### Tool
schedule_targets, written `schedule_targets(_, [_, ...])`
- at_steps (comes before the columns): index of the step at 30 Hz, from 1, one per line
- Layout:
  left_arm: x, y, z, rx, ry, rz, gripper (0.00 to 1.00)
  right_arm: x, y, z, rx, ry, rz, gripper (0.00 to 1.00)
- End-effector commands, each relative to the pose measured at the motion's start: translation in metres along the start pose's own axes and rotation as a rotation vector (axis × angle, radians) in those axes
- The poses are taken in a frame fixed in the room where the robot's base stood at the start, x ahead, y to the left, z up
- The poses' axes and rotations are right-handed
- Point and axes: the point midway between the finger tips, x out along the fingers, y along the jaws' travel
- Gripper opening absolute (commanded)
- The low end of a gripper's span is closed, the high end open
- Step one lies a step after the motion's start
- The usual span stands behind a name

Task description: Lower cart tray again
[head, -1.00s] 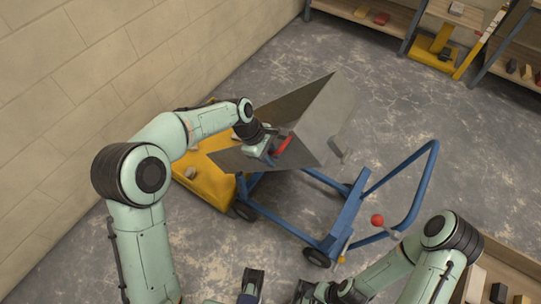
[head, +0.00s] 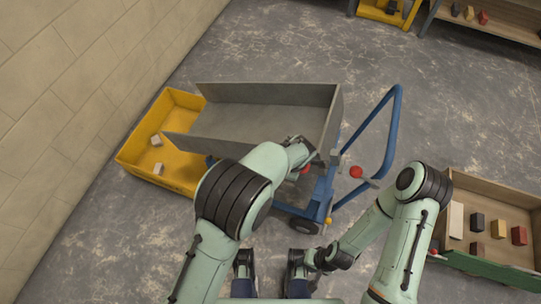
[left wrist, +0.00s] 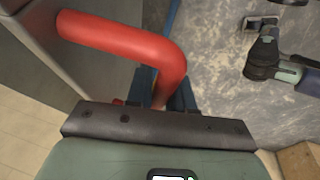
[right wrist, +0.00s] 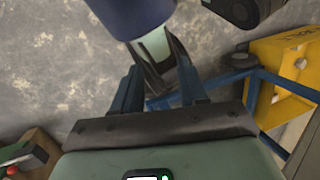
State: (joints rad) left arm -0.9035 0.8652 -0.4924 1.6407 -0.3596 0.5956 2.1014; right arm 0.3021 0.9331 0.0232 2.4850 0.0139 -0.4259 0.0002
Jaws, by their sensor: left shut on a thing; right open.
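The grey cart tray (head: 265,120) lies roughly level over the blue cart frame (head: 322,200), as far as the head view shows. Its open left end reaches over the yellow tub (head: 190,178). My left gripper (head: 303,168) is shut on the red handle at the tray's near side; the handle (left wrist: 125,42) is large in the left wrist view, running down between the fingers (left wrist: 162,92). My left arm hides part of the tray's near side. My right gripper (right wrist: 160,88) is open and empty, low near my own base.
A blue push bar (head: 394,120) and a red-knobbed lever (head: 356,172) stand at the cart's right. A wooden box of blocks (head: 470,188) is at the right. Pale blocks (head: 157,140) lie in the yellow tub.

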Motion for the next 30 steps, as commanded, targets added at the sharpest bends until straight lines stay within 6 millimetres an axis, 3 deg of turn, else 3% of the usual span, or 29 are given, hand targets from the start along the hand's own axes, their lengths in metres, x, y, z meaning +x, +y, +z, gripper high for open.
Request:
schedule_targets(1, [0.018,-0.004,0.013,0.016,0.039,0.004,0.00,0.011,0.002,-0.004,-0.001,0.008,-0.002,0.43])
schedule_targets(4, [0.043,-0.009,0.032,0.027,0.111,0.010,0.00,0.023,0.005,-0.015,-0.001,0.036,-0.004,0.43])
schedule_targets(6, [0.060,-0.013,0.042,0.034,0.160,0.014,0.00,0.033,0.010,-0.037,0.005,0.095,-0.001,0.43])
schedule_targets(13, [0.102,-0.021,0.066,0.049,0.279,0.024,0.00,0.054,0.021,-0.088,0.016,0.227,0.006,0.43])
schedule_targets(21, [0.123,-0.025,0.074,0.056,0.341,0.030,0.00,0.061,0.027,-0.115,0.021,0.300,0.010,0.43])
schedule_targets(30, [0.128,-0.027,0.077,0.060,0.347,0.027,0.00,0.062,0.028,-0.118,0.022,0.309,0.010,0.43])
